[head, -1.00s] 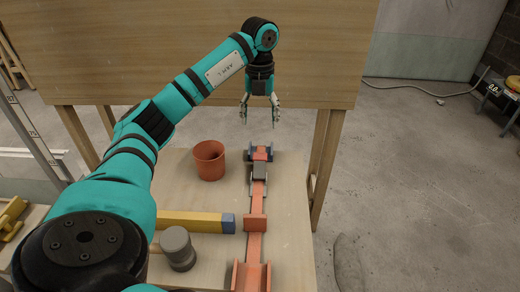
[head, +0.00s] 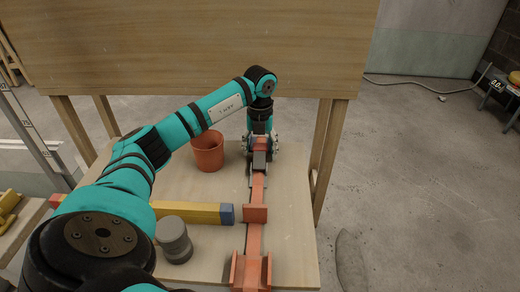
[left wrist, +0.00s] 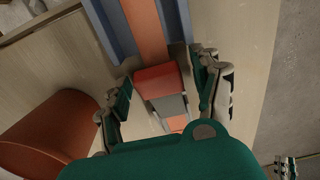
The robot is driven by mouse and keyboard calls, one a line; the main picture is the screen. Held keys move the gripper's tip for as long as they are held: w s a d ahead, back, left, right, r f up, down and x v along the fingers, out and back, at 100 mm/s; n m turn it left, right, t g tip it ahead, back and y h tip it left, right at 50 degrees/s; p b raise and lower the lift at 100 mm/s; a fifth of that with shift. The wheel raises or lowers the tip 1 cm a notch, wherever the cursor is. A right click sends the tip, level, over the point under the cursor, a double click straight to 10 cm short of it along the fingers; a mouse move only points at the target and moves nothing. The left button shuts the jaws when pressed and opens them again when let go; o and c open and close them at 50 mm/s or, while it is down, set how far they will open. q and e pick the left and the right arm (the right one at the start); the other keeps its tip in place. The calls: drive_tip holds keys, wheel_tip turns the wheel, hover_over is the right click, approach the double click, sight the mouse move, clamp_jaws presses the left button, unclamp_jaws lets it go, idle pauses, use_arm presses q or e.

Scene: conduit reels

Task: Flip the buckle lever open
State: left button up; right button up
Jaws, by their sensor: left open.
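The buckle lies on the wooden table, with a grey lever part (head: 259,161) in line with an orange strap (head: 257,188). In the left wrist view a red-orange end block (left wrist: 158,80) and the grey part (left wrist: 171,106) show between my fingers. My left gripper (head: 262,146) points down over the far end of the buckle. In the left wrist view its fingers (left wrist: 163,84) are open, one on each side of the block, with no clear contact. A small jaw-like part (left wrist: 285,166), perhaps of my right gripper, shows at the lower right corner.
An orange-red pot (head: 207,151) stands just left of the buckle, close to my left gripper. A yellow bar with a blue end (head: 205,213) and a grey cylinder (head: 174,239) are nearer. A wooden panel (head: 200,50) rises behind. The table's right side is clear.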

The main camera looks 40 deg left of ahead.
use_arm(q)
drive_tip(key=shift+c, duration=0.2)
clamp_jaws()
idle(0.3)
